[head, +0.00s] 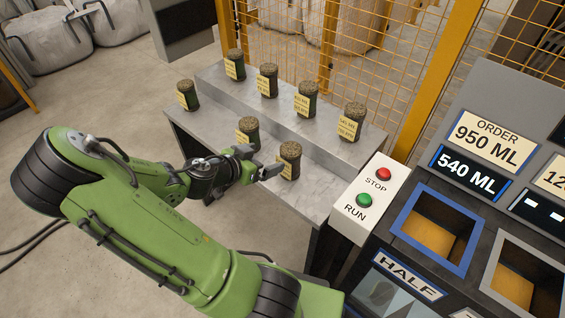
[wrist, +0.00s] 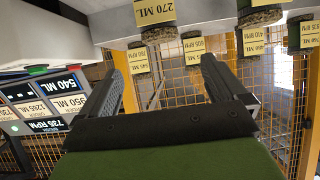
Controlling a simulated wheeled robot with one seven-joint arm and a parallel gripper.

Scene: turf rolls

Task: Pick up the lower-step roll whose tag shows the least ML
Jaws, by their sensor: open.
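Three dark green rolls with brown tops and yellow tags stand on the lower step: a left one (head: 187,95), a middle one (head: 248,131) and a front right one (head: 289,157). Their tags are too small to read in the head view. My gripper (head: 270,172) is open and empty, just left of and in front of the front right roll. In the wrist view, which is upside down, my gripper (wrist: 163,60) has its fingers apart. The nearest roll (wrist: 160,30) there carries a tag that reads 270 ML. Tags further right are too small to read surely.
Several similar rolls, such as this one (head: 306,99), stand on the upper step. A grey stepped stand (head: 220,131) bears them all. A white box with stop and run buttons (head: 369,198) and an order panel (head: 489,140) stand to the right. Yellow mesh fencing (head: 390,75) is behind.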

